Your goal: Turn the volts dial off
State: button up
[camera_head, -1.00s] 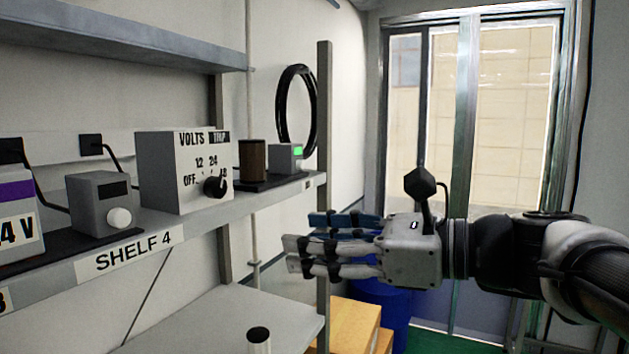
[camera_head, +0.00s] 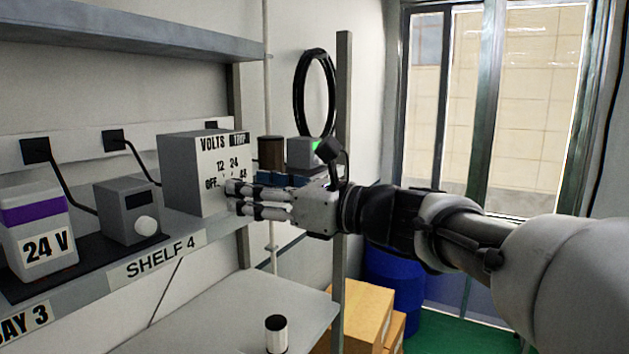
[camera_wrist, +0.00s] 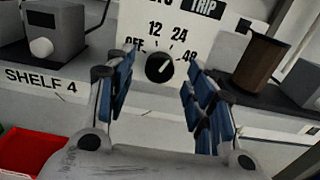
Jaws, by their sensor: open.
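The volts box (camera_head: 190,172) is a white-fronted grey box on the shelf, marked OFF, 12, 24 and 48. Its black dial (camera_wrist: 159,67) shows in the wrist view, with a pale pointer line slanting toward the upper right. My gripper (camera_head: 232,198) reaches in from the right, in front of the box face. In the wrist view my gripper (camera_wrist: 155,85) is open, with one blue-padded finger on each side of the dial's line. I see no clear contact with the dial. In the head view my fingers hide the dial.
A brown cylinder (camera_head: 271,153) and a small box with a green screen (camera_head: 304,152) stand right of the volts box. A grey box with a white knob (camera_head: 128,211) and a 24 V unit (camera_head: 38,232) stand left. A shelf post (camera_head: 343,110) rises behind my gripper.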

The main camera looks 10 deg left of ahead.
jog(key=x, duration=0.3)
jog(key=c, duration=1.1)
jog(key=shift+o, duration=0.2)
jog(key=shift+n+b, duration=2.2)
jog(key=shift+b, duration=0.05)
jog(key=o, duration=1.1)
jog(key=shift+c, duration=0.2)
